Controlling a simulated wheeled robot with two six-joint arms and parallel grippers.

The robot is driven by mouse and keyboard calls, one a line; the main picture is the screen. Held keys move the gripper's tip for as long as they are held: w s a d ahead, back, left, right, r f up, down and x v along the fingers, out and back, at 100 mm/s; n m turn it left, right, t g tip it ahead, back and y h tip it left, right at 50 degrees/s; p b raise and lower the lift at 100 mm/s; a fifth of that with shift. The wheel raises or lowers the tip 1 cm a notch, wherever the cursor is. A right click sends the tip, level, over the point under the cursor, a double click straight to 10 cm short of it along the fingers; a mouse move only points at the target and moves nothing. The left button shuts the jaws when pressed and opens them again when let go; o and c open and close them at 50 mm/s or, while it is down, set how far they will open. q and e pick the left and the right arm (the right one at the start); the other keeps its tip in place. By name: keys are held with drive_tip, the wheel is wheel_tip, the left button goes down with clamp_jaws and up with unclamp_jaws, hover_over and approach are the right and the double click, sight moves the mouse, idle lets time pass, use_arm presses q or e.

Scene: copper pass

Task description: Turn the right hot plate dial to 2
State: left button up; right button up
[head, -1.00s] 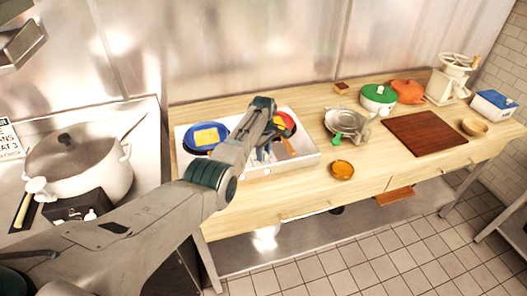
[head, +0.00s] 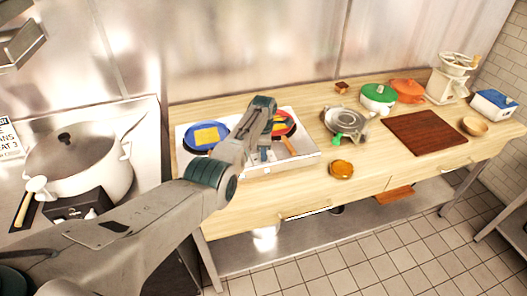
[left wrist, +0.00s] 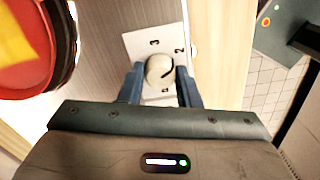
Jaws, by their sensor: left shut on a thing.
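The hot plate (head: 309,160) is a white unit on the wooden counter, with a blue pan (head: 196,146) on its left and a red pan (head: 284,116) on its right. In the left wrist view the right dial (left wrist: 157,65) is a pale round knob on a white label (left wrist: 138,41) showing 3 and 2; a lower figure is partly hidden. A dark mark on the knob slants toward the 2 side. My left gripper (left wrist: 159,73) has a finger on each side of the knob and is shut on it. In the head view this gripper (head: 266,156) reaches down at the hot plate's front.
A large lidded pot (head: 75,165) stands at the left. An amber bowl (head: 341,169), a metal pot (head: 345,122), a green-lidded pot (head: 378,97) and a brown board (head: 425,133) stand to the right. The tiled floor in front is clear.

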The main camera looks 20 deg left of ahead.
use_arm(q)
drive_tip(key=shift+w+r, duration=0.1)
drive_tip(key=shift+r, duration=0.05)
idle(0.3)
drive_tip(key=o, duration=1)
wheel_tip(320, 180, up, 11)
drive_tip(key=b, duration=0.3)
drive_tip(key=shift+b, duration=0.35)
drive_tip(key=shift+f, duration=0.25)
